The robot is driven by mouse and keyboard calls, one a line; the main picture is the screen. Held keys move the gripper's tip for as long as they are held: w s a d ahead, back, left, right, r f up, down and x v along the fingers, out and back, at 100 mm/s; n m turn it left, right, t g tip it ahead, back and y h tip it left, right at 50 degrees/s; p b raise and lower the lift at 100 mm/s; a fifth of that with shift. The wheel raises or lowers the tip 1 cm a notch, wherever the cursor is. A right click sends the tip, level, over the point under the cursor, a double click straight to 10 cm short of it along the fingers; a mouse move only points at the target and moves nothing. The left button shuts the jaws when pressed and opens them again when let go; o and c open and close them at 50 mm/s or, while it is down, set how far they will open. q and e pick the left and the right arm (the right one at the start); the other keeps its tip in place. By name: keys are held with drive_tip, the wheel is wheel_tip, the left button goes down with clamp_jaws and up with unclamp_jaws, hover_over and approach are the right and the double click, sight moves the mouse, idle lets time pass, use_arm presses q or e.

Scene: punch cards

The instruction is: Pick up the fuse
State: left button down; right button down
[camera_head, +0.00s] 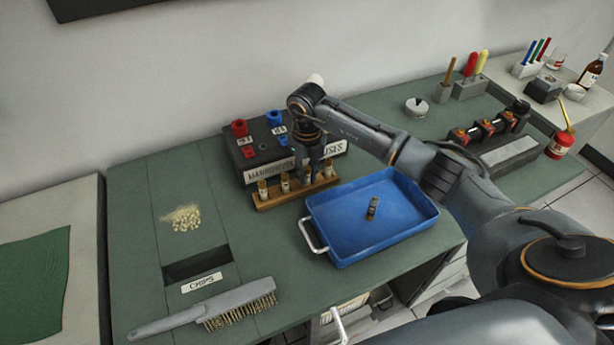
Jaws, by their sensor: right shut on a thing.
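A wooden rack (292,196) holds several upright fuses with pale tan bodies, one of them the leftmost fuse (263,189). My right gripper (314,172) reaches down over the right part of the rack. It is shut on a fuse there; its fingers partly hide it, and I cannot tell whether the fuse is still seated. A dark small cylinder (372,208), possibly another fuse, stands or lies in the blue tray (425,212). My left gripper is not in view.
A dark labelled box (262,175) with red and blue knobs stands behind the rack. A brush (215,306) lies at the front left, by a chips slot (197,267) and a pile of chips (183,217). Tool holders stand at the back right. The left bench is mostly clear.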

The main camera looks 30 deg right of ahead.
drive_tip(key=shift+r, duration=0.1)
drive_tip(key=shift+r+b, duration=0.6)
drive_tip(key=shift+b, duration=0.05)
drive_tip(key=shift+w+r+b, duration=0.1)
drive_tip(key=shift+r+b, duration=0.4)
drive_tip(key=shift+r, duration=0.15)
drive_tip(key=s+a+r+b, duration=0.3)
drive_tip(key=s+a+r, duration=0.2)
drive_tip(key=s+r, duration=0.5)
drive_tip(key=s, duration=0.3)
drive_tip(key=shift+s+r, duration=0.15)
drive_tip(key=shift+r, duration=0.05)
